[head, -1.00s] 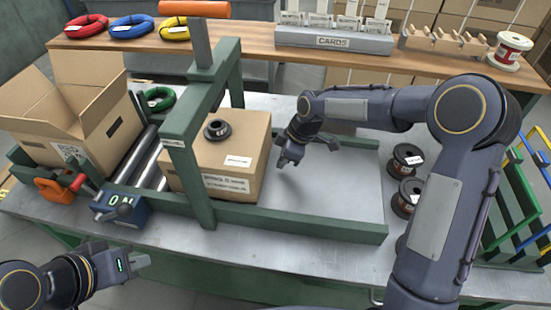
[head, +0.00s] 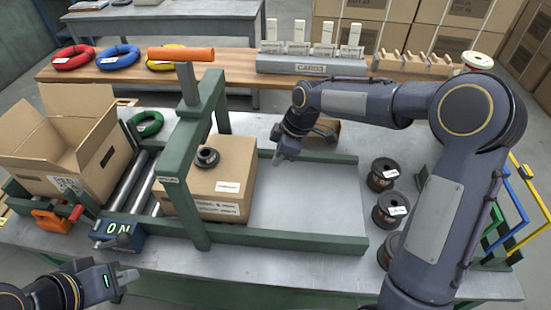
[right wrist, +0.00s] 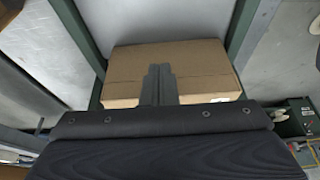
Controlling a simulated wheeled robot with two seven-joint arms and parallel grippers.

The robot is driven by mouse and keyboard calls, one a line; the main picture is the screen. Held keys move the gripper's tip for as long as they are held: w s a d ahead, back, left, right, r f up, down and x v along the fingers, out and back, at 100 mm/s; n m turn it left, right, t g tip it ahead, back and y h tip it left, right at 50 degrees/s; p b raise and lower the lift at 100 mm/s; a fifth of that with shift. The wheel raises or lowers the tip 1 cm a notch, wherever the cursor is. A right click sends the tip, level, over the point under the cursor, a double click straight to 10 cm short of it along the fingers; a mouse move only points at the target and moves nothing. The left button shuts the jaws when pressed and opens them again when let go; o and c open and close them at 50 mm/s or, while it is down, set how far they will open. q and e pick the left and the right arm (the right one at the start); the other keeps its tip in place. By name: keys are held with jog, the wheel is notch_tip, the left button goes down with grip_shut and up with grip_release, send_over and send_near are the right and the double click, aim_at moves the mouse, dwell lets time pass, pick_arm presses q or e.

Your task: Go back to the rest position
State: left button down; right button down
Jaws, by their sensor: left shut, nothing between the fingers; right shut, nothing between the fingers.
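My right gripper (head: 281,156) is shut and empty, held above the metal table just right of the closed cardboard box (head: 215,175). In the right wrist view its shut fingers (right wrist: 158,85) show in front of a cardboard box (right wrist: 170,60). My left gripper (head: 123,279) is shut and empty at the lower left, in front of the table's front edge.
An open carton (head: 70,145) stands left, by rollers (head: 130,185). Copper spools (head: 390,210) stand right. A card rack (head: 312,66) is behind.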

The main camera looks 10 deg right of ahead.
jog(key=shift+p+v, duration=0.5)
jog(key=shift+v, duration=0.7)
jog(key=shift+a+r, duration=0.1)
jog(key=s+d+r+m+t, duration=0.1)
jog(key=s+d+r+m, duration=0.25)
jog(key=s, duration=0.35)
jog(key=s+d+r+m+t, duration=0.1)
jog(key=s+d+r+m, duration=0.1)
jog(key=s+m, duration=0.3)
jog(key=s+d+r+m+t, duration=0.1)
jog(key=s+d+r+m, duration=0.15)
jog(key=s, duration=0.55)
jog(key=s+f+m+t, duration=0.1)
jog(key=s+f+m, duration=0.1)
jog(key=s+m, duration=0.3)
jog(key=s, duration=0.2)
jog(key=shift+s, duration=0.4)
